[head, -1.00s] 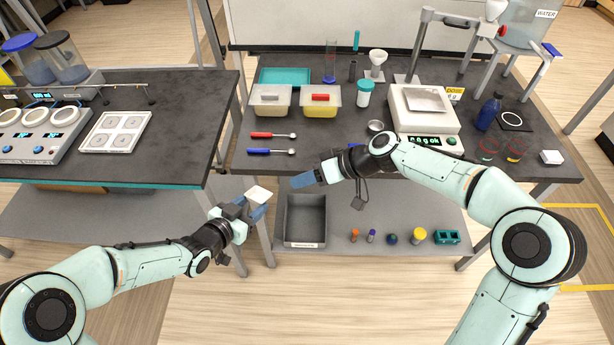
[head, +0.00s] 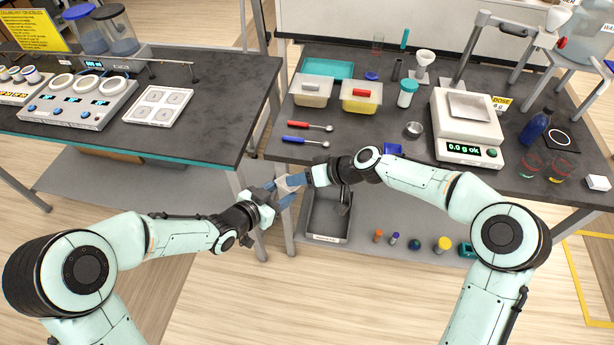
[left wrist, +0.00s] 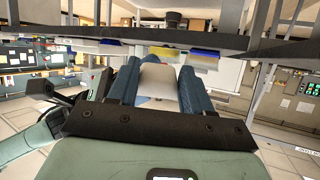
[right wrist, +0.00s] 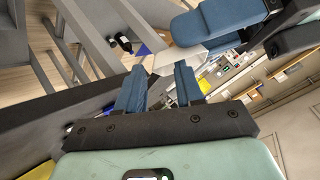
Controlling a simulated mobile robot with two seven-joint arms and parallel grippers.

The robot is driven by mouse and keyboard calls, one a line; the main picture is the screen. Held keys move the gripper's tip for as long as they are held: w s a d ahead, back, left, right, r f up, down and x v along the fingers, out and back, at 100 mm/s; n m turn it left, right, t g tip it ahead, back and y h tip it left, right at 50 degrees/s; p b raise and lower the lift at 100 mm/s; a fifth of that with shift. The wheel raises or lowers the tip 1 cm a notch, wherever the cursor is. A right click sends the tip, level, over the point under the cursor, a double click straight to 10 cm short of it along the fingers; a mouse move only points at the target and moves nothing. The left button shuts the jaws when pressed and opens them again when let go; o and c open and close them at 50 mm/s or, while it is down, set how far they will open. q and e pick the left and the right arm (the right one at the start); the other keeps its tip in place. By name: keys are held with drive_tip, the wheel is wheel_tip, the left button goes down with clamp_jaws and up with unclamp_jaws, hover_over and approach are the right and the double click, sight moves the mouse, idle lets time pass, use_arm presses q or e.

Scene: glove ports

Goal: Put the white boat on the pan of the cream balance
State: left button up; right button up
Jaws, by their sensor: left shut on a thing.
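The white boat (head: 291,182) is held between the blue fingers of my left gripper (head: 283,190), in front of the bench and off any surface. It also shows between those fingers in the left wrist view (left wrist: 158,82). My right gripper (head: 312,178) is close by, its fingertips at the boat's right side. In the right wrist view its fingers (right wrist: 158,82) are apart, with the boat (right wrist: 165,62) just past the tips; I cannot tell whether they touch it. The cream balance (head: 467,130) stands on the right bench, its silver pan (head: 470,106) bare and its display lit.
Red and blue scoops (head: 306,140) lie near the bench's front left. A small metal cup (head: 413,130) and a blue item are left of the balance; a blue bottle (head: 535,127) and glasses are right. A grey bin (head: 325,220) sits below.

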use_arm(q)
drive_tip(key=shift+d+r, duration=0.15)
use_arm(e)
drive_tip(key=shift+s+f, duration=0.1)
clamp_jaws()
use_arm(q)
drive_tip(key=shift+r, duration=0.1)
drive_tip(key=shift+w, duration=0.1)
use_arm(e)
drive_tip(key=shift+s+a+f, duration=0.1)
use_arm(q)
drive_tip(key=o, duration=1.1)
drive_tip(key=shift+c, duration=0.2)
